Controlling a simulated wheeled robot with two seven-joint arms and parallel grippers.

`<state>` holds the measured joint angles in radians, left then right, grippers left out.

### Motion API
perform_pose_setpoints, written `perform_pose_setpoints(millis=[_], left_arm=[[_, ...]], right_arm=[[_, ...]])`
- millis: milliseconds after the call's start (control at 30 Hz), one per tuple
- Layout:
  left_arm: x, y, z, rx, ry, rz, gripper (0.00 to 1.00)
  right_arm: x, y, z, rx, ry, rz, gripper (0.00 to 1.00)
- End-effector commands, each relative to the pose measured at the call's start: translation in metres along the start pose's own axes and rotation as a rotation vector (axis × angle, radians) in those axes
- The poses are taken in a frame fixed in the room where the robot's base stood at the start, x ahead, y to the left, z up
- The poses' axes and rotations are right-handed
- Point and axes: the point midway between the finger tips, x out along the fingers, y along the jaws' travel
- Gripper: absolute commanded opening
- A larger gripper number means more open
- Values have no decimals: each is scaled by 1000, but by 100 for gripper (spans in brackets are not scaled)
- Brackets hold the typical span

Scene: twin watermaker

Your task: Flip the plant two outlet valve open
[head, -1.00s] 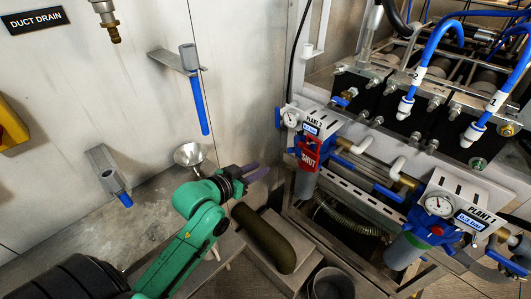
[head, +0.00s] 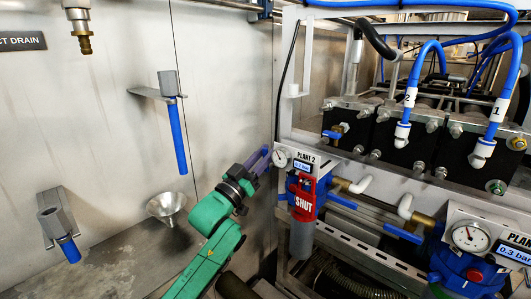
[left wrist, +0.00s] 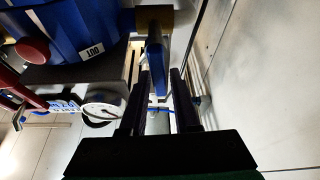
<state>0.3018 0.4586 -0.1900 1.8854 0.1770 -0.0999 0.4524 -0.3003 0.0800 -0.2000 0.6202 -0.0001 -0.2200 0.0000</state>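The plant two unit has a white panel with a gauge and a "PLANT 2" label (head: 306,156), over a blue filter head with a red SHUT tag (head: 304,203). My left gripper (head: 263,158) is at the panel's left edge and hides the valve there in the head view. In the left wrist view, a blue valve lever (left wrist: 154,56) on a brass fitting lies beside the blue filter head marked OUT (left wrist: 80,25). My left gripper (left wrist: 161,85) is open, its dark fingers on either side of the lever's line. Contact cannot be told. My right gripper is not in view.
Another blue lever (head: 341,201) is on plant two's right side. The plant one unit (head: 472,240) stands further right. A metal funnel (head: 167,206) and wall-mounted blue handles (head: 178,140) are left of my arm. The wall between is clear.

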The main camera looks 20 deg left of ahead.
Motion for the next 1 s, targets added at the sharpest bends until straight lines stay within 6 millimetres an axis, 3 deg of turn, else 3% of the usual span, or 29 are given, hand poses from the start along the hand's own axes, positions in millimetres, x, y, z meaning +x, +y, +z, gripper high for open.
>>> perform_pose_setpoints(millis=[167, 267, 667, 1000], left_arm=[[0, 0, 1, 0, -1, 0, 30], [0, 0, 1, 0, -1, 0, 0], [0, -1, 0, -30, -1, -12, 0], [1, -9, -2, -211, -2, -88, 0]], right_arm=[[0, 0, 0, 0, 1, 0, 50], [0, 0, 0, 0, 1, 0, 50], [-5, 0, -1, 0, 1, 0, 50], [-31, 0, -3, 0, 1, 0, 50]])
